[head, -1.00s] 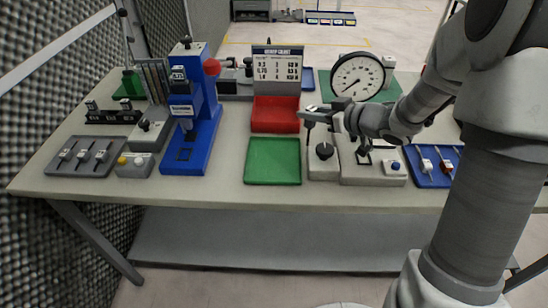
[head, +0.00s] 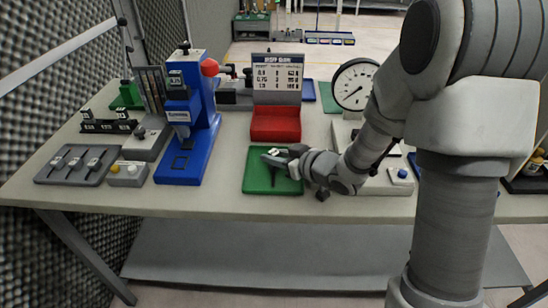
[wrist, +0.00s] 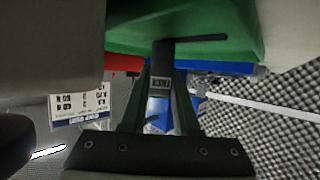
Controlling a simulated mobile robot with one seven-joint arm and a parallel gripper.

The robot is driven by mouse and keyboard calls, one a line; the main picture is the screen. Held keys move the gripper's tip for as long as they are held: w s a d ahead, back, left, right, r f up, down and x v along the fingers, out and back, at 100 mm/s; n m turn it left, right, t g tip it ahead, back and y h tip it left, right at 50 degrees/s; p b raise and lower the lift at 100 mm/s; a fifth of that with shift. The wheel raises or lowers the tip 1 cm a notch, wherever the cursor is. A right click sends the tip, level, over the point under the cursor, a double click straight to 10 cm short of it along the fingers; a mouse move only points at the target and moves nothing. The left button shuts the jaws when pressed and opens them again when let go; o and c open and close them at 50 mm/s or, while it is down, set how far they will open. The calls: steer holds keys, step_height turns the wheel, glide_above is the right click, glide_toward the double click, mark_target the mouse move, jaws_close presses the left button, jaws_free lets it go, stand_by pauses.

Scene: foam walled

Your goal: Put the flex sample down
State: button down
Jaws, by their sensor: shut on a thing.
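In the wrist view, which shows the scene upside down, the fingers are shut on the flex sample (wrist: 162,85), a slim dark grey piece with a small printed label. The sample's far end overlaps the green tray (wrist: 215,18) in that view. A dark strip, perhaps a shadow, runs sideways from that end. I cannot tell whether the sample touches the tray floor. In the head view the sample is small and partly hidden by my gripper.
A red tray (head: 275,125) lies behind the green one, below a printed sign (head: 278,75). A blue press (head: 186,150) stands to the left. A round dial gauge (head: 354,85) and a grey box with a blue button (head: 398,176) are to the right.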

steer(key=shift+f, duration=0.2)
steer(key=c, duration=0.7)
jaws_free()
steer(key=shift+r, duration=0.1)
steer(key=shift+o, duration=0.2)
steer(key=shift+r, duration=0.1)
